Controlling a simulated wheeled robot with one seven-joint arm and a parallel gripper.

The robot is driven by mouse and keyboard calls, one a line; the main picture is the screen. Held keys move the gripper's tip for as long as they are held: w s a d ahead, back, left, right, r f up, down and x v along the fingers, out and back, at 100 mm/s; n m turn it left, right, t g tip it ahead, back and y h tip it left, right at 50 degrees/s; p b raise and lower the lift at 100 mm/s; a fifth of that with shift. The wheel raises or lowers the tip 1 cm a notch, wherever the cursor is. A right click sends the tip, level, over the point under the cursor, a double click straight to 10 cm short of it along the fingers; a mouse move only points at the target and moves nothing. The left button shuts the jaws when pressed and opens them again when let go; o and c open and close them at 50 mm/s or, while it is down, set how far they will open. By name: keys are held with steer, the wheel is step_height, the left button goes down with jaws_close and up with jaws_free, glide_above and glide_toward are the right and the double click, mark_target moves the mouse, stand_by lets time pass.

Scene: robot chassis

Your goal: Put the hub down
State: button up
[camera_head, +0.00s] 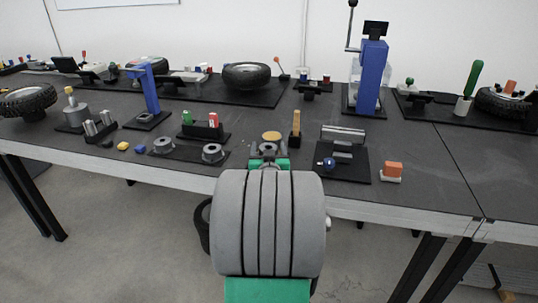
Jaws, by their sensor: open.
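My gripper (269,149) is at the front edge of the table in the middle, mostly hidden behind my large grey arm link. Its fingers are apart, so it is open. A round tan-topped part (271,136) shows just beyond the fingers; I cannot tell if it touches them. Two grey ring-shaped parts, which look like hubs, lie on a dark flat mat (187,154) left of my gripper: a left one (163,145) and a right one (212,152). I cannot tell which part is the task's hub.
The dark table (420,160) is crowded at the back. A small wooden block (295,128) stands right of my gripper, then a black fixture with a blue ball (329,163) and an orange block (393,169). A blue press (370,75) stands behind. Bare tabletop lies at right.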

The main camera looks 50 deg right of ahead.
steer(key=p+v, duration=0.1)
steer(key=v, duration=1)
steer(key=shift+s+a, duration=0.2)
steer(key=shift+a, duration=0.15)
steer(key=w+a+r+n+y+p, duration=0.45)
steer(key=w+a+y+p, duration=0.25)
steer(key=w+a+p, duration=0.4)
steer(key=s+a+r+n+g+y+p, duration=0.1)
steer(key=a+r+y+p, duration=0.15)
steer(key=a, duration=0.55)
steer(key=s+a+r+n+g+y+p, duration=0.1)
steer(key=a+n+g+y+p, duration=0.15)
steer(key=a, duration=0.45)
steer(key=s+a+r+n+g+p, duration=0.1)
steer(key=s+a+r+g+p, duration=0.1)
steer(key=a, duration=0.3)
steer(key=s+a+r+n+g+y+p, duration=0.1)
steer(key=s+a+r+p, duration=0.1)
steer(key=s+a, duration=0.3)
steer(key=shift+s+a+r+g+y+p, duration=0.3)
steer(key=shift+a+g+p, duration=0.05)
steer(key=shift+a+p, duration=0.5)
